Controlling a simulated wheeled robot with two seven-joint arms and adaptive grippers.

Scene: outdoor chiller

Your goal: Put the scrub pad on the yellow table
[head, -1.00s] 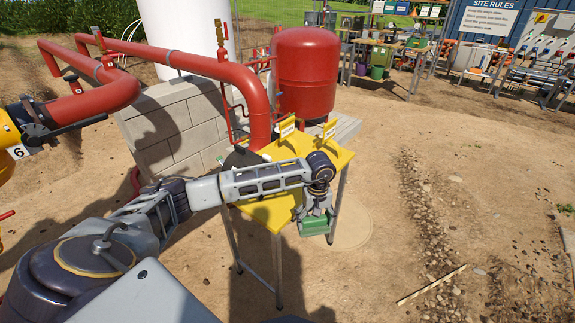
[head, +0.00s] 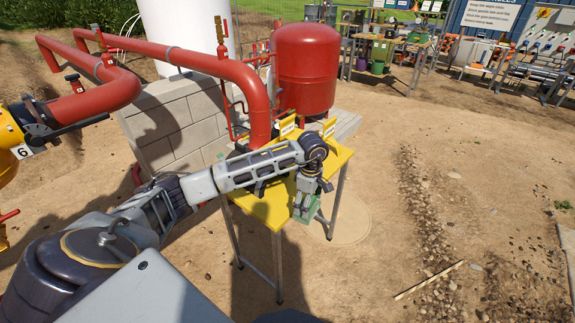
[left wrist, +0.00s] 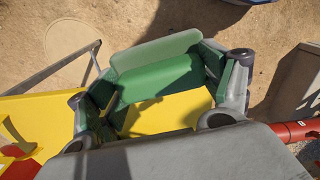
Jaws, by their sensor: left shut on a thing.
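The scrub pad (head: 307,212) is a green block at the right edge of the yellow table (head: 271,207). My left gripper (head: 306,202) is shut on the pad from above, with the arm reaching over the table. In the left wrist view the pad (left wrist: 158,75) sits between the two fingers, with the yellow table top (left wrist: 165,112) below and behind it. A lighter green strip shows along the pad's far side. Whether the pad touches the table top cannot be told. My right gripper is not in view.
Open sandy ground lies to the right. Workbenches and a sign stand far back.

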